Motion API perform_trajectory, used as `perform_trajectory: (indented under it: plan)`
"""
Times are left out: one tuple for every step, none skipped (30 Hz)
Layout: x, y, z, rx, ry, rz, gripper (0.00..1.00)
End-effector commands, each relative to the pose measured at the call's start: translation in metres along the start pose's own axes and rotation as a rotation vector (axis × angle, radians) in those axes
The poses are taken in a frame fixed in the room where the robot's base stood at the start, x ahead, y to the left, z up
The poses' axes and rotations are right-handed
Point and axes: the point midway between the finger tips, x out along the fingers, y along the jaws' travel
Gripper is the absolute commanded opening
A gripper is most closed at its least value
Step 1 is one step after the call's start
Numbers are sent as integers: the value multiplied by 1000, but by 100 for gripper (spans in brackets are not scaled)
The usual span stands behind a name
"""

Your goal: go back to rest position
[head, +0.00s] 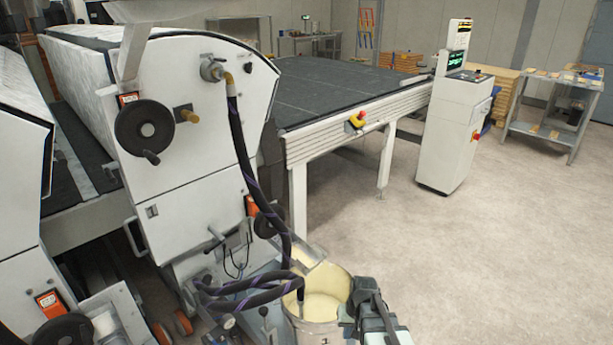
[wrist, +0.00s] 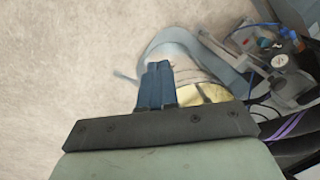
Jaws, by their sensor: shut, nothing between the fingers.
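My gripper (wrist: 155,85) shows in the wrist view with its two blue fingers together and nothing between them. In the head view my arm's end is at the bottom, just right of an open metal bucket (head: 318,333) holding cream-coloured liquid (head: 322,305). In the wrist view the bucket (wrist: 195,75) is partly hidden behind the fingers, with some of the liquid (wrist: 205,93) showing. I cannot tell the exact gap between the fingers and the bucket.
The white roller coater (head: 195,85) stands at left with a handwheel (head: 144,128). A dark hose (head: 240,150) runs down to the bucket. A dark conveyor table (head: 345,85) and control cabinet (head: 452,125) stand behind. The floor (head: 480,270) at right is clear.

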Motion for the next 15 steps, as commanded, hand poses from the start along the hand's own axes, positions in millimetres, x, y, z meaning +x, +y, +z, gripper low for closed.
perform_trajectory:
  plan:
    - [-6,9,15,6,9,31,0]
    - [-8,14,20,9,14,49,0]
    - [-11,20,27,12,21,74,0]
    - [-14,26,32,14,25,93,0]
    - [-16,30,37,17,30,111,0]
    - [-20,37,44,21,38,135,0]
    - [-18,40,45,22,37,144,0]
    - [-12,39,44,22,27,140,0]
    - [-7,40,47,22,17,139,0]
    - [-4,40,49,23,10,139,0]
    - [-1,40,51,23,4,138,0]
    - [3,40,55,24,-5,138,0]
    - [7,41,58,24,-13,138,0]
    - [10,41,60,24,-20,137,0]
    - [15,42,64,25,-30,137,0]
